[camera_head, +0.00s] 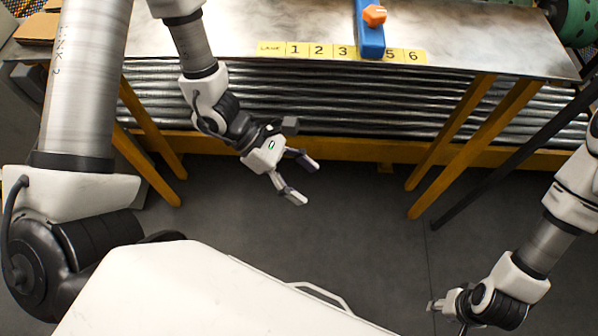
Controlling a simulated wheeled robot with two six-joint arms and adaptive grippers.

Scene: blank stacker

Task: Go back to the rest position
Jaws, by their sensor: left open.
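My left gripper (301,180) hangs over the dark floor in front of the metal table, with its two fingers spread apart and nothing between them. My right gripper (433,305) is low at the right, near the bottom edge of the picture. Only a small part of its fingers shows, so its opening is unclear. Both grippers are clear of the table and of the things on it.
A metal table (225,35) with yellow legs stands ahead over stacked metal sheets (300,100). On it are a numbered yellow lane strip (305,49), a blue bar (369,35) and an orange knob (375,15). A green roller (582,22) is at the right. The floor (350,235) is free.

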